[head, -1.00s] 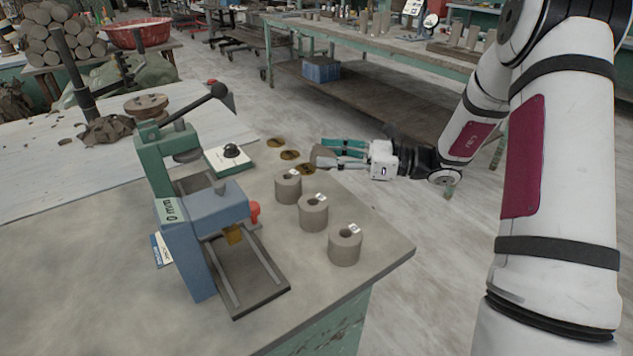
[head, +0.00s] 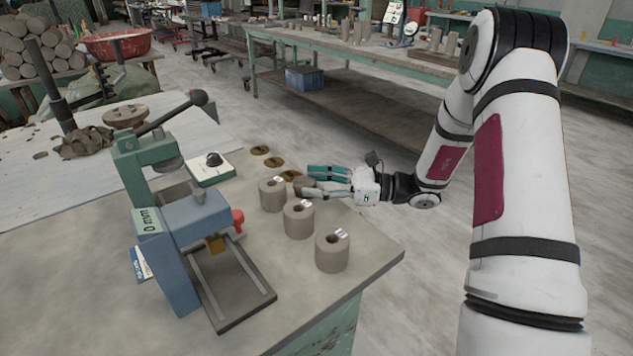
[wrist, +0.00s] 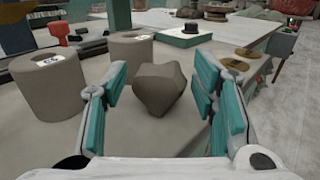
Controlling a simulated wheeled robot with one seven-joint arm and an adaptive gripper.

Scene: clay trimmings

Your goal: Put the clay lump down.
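The clay lump (wrist: 158,90) is a grey-brown, blunt-cornered piece standing on the bench top (wrist: 85,155) in the wrist view. In the head view the lump (head: 303,184) is small and partly covered by my gripper. My gripper (head: 312,180) reaches in low from the right. Its teal-padded fingers (wrist: 160,78) stand one on each side of the lump, with a visible gap on both sides, so it is open. The lump's underside is not clearly seen.
Grey clay cylinders with holes and white tags (head: 272,194) (head: 299,218) (head: 332,250) stand in a row close by. Brass-coloured discs (head: 260,150) lie beyond the lump. The bench edge is close on the right.

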